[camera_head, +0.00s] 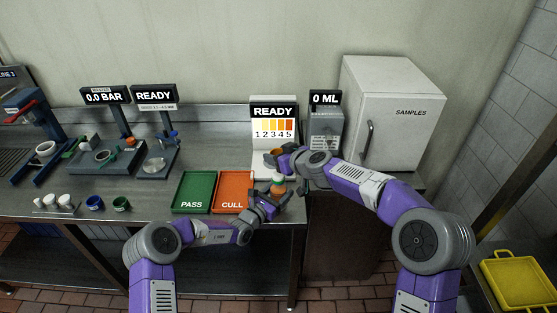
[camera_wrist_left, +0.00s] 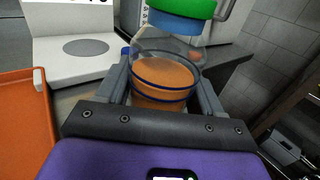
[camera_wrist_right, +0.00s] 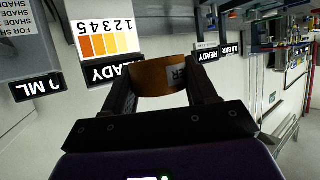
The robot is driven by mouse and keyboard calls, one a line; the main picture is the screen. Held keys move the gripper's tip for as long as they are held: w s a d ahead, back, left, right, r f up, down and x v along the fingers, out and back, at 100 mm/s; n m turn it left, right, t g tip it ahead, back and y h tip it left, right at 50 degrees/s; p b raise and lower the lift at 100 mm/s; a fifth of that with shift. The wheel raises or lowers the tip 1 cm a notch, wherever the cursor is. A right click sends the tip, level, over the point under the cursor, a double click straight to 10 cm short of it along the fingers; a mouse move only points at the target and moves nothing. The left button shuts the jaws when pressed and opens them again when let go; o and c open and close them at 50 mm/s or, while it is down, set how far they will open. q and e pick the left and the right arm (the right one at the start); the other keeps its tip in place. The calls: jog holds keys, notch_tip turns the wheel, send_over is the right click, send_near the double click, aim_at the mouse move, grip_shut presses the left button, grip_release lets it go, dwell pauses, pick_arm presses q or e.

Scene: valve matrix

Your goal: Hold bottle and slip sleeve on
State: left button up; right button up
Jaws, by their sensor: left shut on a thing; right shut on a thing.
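A clear bottle (camera_wrist_left: 165,75) with orange liquid, dark rings and a green cap (camera_wrist_left: 185,8) over a blue band is between the fingers of my left gripper (camera_wrist_left: 165,85). My right gripper (camera_wrist_right: 160,85) is shut on an orange-brown sleeve (camera_wrist_right: 155,76) with a grey label. In the head view the sleeve (camera_head: 274,155) and right gripper (camera_head: 285,158) are above and behind the bottle, apart from it.
The green PASS tray (camera_head: 176,202) and orange CULL tray (camera_head: 219,202) lie at the counter's front. A shade chart stand (camera_head: 273,112) and a 0 ML dispenser (camera_head: 326,125) stand behind the grippers. A white SAMPLES cabinet (camera_head: 410,135) is to the right.

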aim_at(282, 179)
jog(key=shift+f, duration=2.75)
jog(key=shift+f, duration=2.25)
dwell(0.6)
jog(key=o, duration=1.2)
jog(key=shift+c, duration=0.2)
jog(key=v, duration=1.2)
pick_arm(q)
jog(key=o, duration=1.3)
